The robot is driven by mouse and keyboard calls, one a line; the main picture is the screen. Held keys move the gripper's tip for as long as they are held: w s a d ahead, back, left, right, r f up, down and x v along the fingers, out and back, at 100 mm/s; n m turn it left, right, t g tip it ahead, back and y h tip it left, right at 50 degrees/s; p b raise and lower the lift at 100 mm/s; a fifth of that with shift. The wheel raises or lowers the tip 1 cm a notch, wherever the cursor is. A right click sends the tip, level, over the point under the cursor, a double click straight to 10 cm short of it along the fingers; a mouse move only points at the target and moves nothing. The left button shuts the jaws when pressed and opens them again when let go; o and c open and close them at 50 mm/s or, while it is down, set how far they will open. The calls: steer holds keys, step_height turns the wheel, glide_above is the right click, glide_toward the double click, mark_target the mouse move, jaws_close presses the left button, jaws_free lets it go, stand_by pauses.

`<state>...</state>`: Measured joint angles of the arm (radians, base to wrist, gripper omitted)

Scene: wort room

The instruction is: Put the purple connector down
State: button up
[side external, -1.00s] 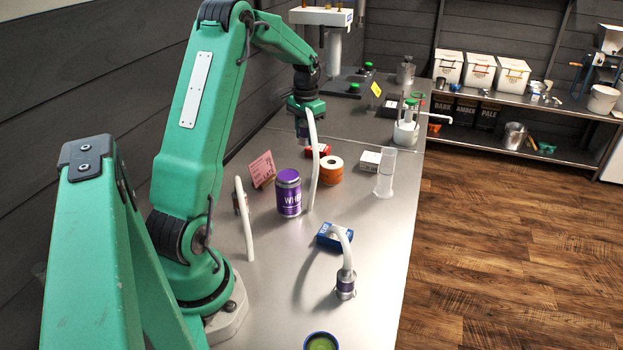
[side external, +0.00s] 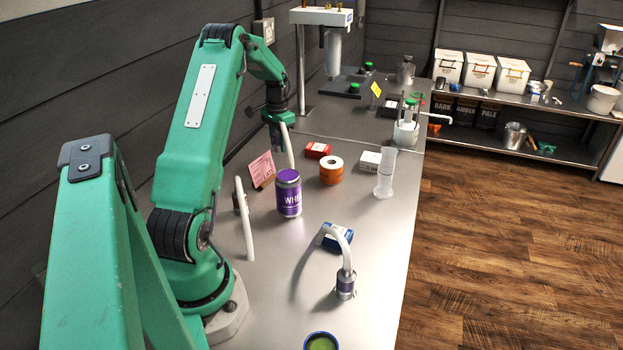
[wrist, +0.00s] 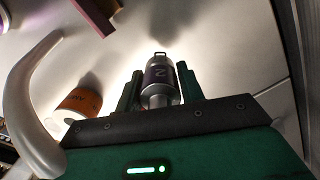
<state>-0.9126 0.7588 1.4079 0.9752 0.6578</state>
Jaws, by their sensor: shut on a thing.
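The purple connector (wrist: 158,78) is a metal cylinder with a purple band and a pale mark. In the wrist view it sits between the two fingers of my gripper (wrist: 158,90), which is shut on it. In the side view my gripper (side external: 277,118) hangs over the back of the bench, near the wall. The connector is mostly hidden there. A white hose (side external: 287,147) hangs beside my gripper, its lower part behind the purple can. The hose also arcs at the left of the wrist view (wrist: 30,100). I cannot tell whether the connector touches the bench.
A purple can (side external: 289,195), pink card (side external: 262,168), orange roll (side external: 331,172) and red box (side external: 317,150) stand close by. Nearer are another hosed connector (side external: 346,284), a blue box (side external: 333,238) and an upright white hose (side external: 244,220). The bench's right front is clear.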

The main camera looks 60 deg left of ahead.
mark_target(280, 162)
steer(key=shift+f, duration=2)
steer(key=shift+f, duration=0.1)
steer(key=o, duration=1.2)
steer(key=shift+c, duration=0.2)
step_height(280, 162, up, 12)
steer(key=shift+r, duration=0.15)
